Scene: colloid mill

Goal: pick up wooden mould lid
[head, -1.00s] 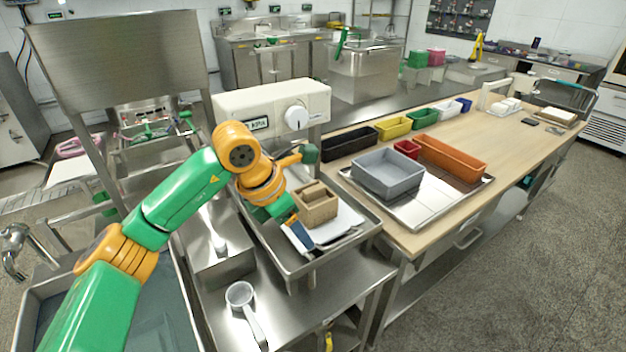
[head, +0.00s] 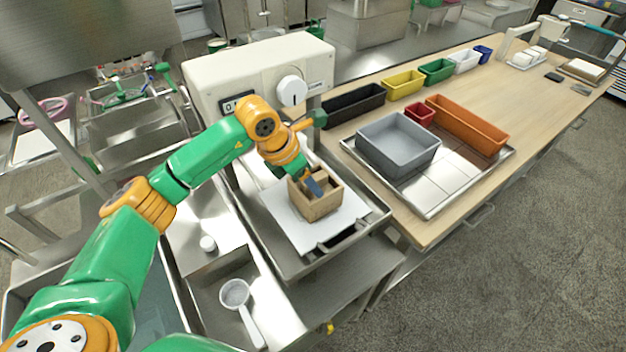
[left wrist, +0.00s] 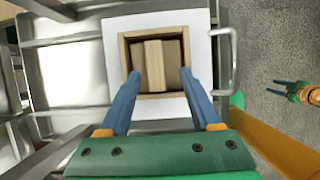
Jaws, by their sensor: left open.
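The wooden mould (head: 318,207) is an open square box on a white sheet (head: 290,224) in a steel tray. The lid (left wrist: 154,66) lies inside the mould (left wrist: 122,62) in the left wrist view, with a raised bar across its middle. My left gripper (head: 310,184) is above the mould in the head view, pointing down, and hides part of the lid. In the left wrist view its two blue fingers (left wrist: 160,74) are apart, at either side of the mould's near part, with nothing held. My right gripper (left wrist: 279,88) shows small at the right edge there; its opening is unclear.
A white machine with a knob (head: 262,75) stands just behind the mould. A grey bin (head: 398,145) sits on a steel tray to the right, with coloured bins behind. A ladle (head: 238,300) lies in front left.

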